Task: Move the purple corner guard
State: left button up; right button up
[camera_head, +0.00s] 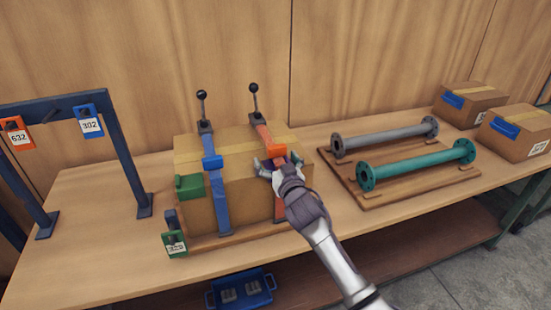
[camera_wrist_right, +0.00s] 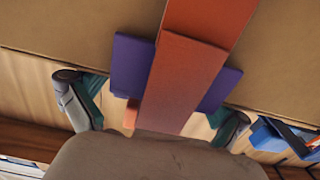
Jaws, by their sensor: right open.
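The purple corner guard (camera_wrist_right: 129,66) sits at the edge of the cardboard box, under the orange strap (camera_wrist_right: 182,80), with a purple end showing on each side of the strap. My right gripper (camera_wrist_right: 155,108) is open, with one finger on each side of the strap, just below the guard's ends. I cannot tell whether the fingers touch the guard. In the head view my right gripper (camera_head: 279,164) reaches the front of the cardboard box (camera_head: 247,200) at the orange strap and mostly hides the guard. My left gripper is not in view.
A blue strap (camera_head: 219,198) and a green corner guard (camera_head: 190,187) are on the box's left part. Two upright levers stand at its back. Grey (camera_head: 385,136) and teal (camera_head: 418,164) flanged pipes lie on a board to the right. A tag rack (camera_head: 122,150) stands left.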

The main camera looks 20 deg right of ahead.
jog(key=shift+w, duration=0.1)
jog(key=shift+c, duration=0.3)
jog(key=c, duration=1.1)
jog(key=shift+c, duration=0.2)
jog(key=shift+d, duration=0.1)
